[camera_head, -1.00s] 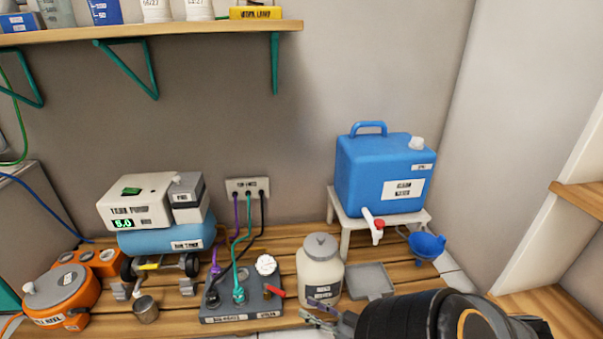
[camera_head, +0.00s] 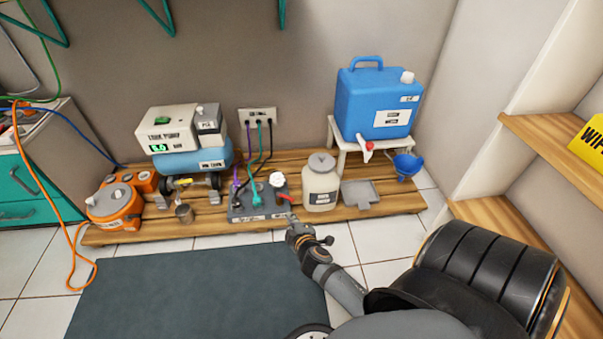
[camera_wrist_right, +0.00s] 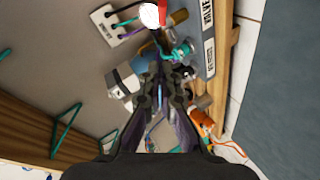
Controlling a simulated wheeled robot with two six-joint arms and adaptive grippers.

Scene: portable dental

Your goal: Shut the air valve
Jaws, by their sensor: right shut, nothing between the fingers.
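A grey manifold box (camera_head: 243,216) sits on the low wooden platform, with a white round knob (camera_head: 277,180) and a red lever (camera_head: 285,197) at its right end. Teal and purple hoses run from it to the wall plate. My right gripper (camera_head: 292,220) is just in front of the box's right end, close below the red lever; contact cannot be told. In the right wrist view the gripper (camera_wrist_right: 161,82) is shut and empty. The red lever (camera_wrist_right: 162,9) and white knob (camera_wrist_right: 150,15) are at the top edge there, partly cut off, beside a "VALVE" label (camera_wrist_right: 207,14). My left gripper is not in view.
A cream jar (camera_head: 320,185) stands right of the box, beside a grey tray (camera_head: 362,194). A blue water tank (camera_head: 375,100) stands on a white stand. A pump unit (camera_head: 180,130) and orange hose reel (camera_head: 115,207) are left. A dark mat (camera_head: 190,290) covers the floor in front.

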